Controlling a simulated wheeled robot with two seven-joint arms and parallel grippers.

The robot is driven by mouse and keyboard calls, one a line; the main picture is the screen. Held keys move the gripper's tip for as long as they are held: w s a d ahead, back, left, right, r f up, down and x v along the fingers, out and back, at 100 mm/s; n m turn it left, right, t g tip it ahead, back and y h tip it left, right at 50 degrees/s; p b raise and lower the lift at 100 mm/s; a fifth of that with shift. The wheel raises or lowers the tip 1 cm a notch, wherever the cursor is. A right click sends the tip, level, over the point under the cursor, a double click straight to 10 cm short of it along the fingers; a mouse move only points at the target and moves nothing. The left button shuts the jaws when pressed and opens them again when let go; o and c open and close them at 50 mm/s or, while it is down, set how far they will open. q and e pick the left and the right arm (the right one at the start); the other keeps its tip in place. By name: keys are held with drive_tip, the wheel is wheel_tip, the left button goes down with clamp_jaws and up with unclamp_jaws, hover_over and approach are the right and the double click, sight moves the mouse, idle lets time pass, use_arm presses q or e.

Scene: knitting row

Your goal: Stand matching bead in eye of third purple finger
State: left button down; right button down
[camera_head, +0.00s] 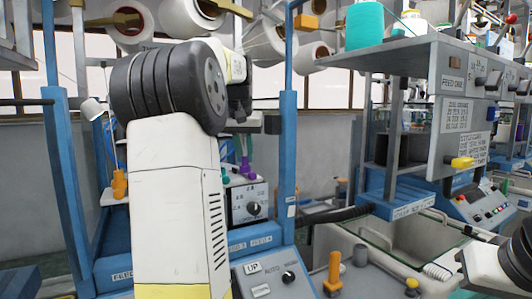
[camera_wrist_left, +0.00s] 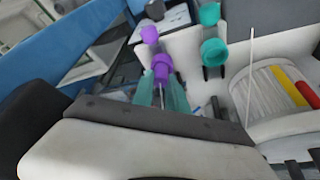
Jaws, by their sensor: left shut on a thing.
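In the left wrist view my left gripper (camera_wrist_left: 161,92) is shut, its greenish fingertips closed about a purple piece (camera_wrist_left: 161,67). That piece looks like the bead, but its lower part is hidden between the fingertips. A second purple piece (camera_wrist_left: 150,37) stands just beyond it; I cannot tell whether the two touch. In the head view a purple finger (camera_head: 246,166) stands above the white dial box, and my left arm hides most of the gripper. The eye of the third purple finger cannot be made out. My right gripper is not in view.
Teal pieces stand beside the purple ones in the left wrist view (camera_wrist_left: 213,50). Orange fingers (camera_head: 118,184) stand on a ledge at left. A dial box (camera_head: 247,205) and blue posts (camera_head: 288,120) crowd the spot. A machine panel (camera_head: 465,110) stands at right.

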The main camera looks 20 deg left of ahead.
use_arm(q)
drive_tip(key=shift+f, duration=0.1)
drive_tip(key=c, duration=1.2)
unclamp_jaws()
drive_tip(key=shift+c, duration=0.2)
drive_tip(key=v, duration=0.7)
drive_tip(key=shift+r, duration=0.35)
drive_tip(key=shift+s+d, duration=0.1)
drive_tip(key=shift+s, duration=0.1)
